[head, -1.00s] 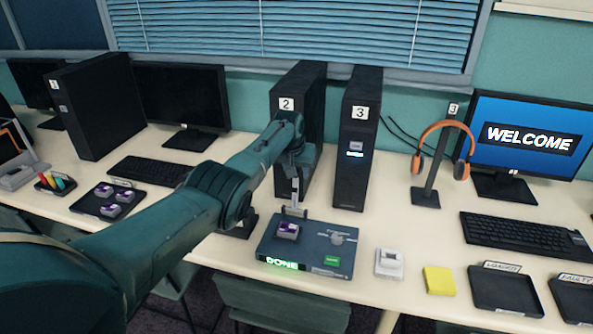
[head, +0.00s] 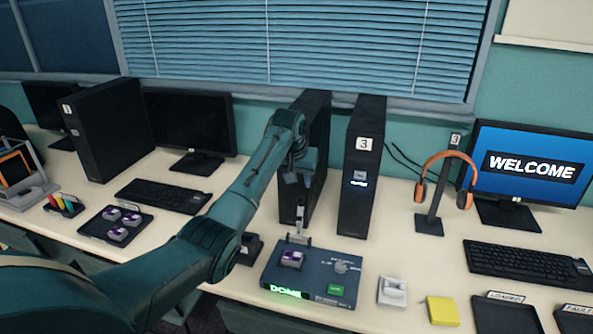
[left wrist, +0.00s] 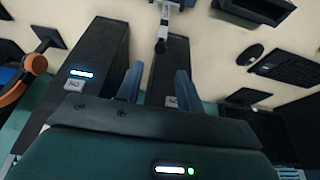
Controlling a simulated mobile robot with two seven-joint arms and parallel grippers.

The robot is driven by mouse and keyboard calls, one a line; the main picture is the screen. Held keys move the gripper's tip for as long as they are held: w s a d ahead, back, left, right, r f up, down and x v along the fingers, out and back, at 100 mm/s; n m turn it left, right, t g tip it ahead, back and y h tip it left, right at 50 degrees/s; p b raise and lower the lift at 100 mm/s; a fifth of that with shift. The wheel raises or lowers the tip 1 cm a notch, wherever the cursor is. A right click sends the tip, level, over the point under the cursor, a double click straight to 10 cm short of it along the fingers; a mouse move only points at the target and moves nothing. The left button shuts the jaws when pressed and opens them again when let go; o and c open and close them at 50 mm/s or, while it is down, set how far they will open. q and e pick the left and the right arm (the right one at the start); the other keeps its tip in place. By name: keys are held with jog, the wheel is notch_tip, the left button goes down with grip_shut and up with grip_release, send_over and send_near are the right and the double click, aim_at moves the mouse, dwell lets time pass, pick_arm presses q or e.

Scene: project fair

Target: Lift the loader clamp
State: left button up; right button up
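The loader (head: 268,279) is a blue-grey box on the table, with a green-lit "DONE" on its front. Its clamp (head: 300,222) stands upright at the loader's back edge as a thin grey lever with a dark tip. A purple-topped grey module (head: 291,259) sits on the loader in front of it. My left gripper (head: 304,182) is above and behind the clamp, apart from it. In the left wrist view my left gripper (left wrist: 160,72) has its fingers spread and empty, with the clamp (left wrist: 162,32) beyond the fingertips. My right gripper is in neither view.
Tower 3 (head: 360,190) and the tower behind my left arm (head: 316,130) stand close to the gripper. A grey-white switch block (head: 392,291), a yellow pad (head: 442,311) and trays lie to the right. A tray with several purple modules (head: 117,220) is at left.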

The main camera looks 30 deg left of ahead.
pick_arm(q)
jog(key=shift+v, duration=1.35)
jog(key=s+d+f+m, duration=0.2)
jog(key=s+d+f, duration=0.3)
jog(key=s+f, duration=0.45)
jog(key=s+d+f+m, duration=0.1)
jog(key=s+d+f, duration=0.3)
jog(key=s+f, duration=0.5)
jog(key=s+d+r+m+h, duration=0.1)
jog(key=s+d, duration=0.2)
jog(key=s, duration=0.8)
jog(key=s+d+r+m, duration=0.1)
jog(key=s+d, duration=0.2)
jog(key=s, duration=0.8)
jog(key=w+d+f+t+h, duration=0.3)
jog(key=w+d+f+t, duration=0.2)
jog(key=f, duration=0.3)
jog(key=shift+w+d+t, duration=0.2)
jog(key=shift+d+t, duration=0.15)
jog(key=shift+t, duration=0.25)
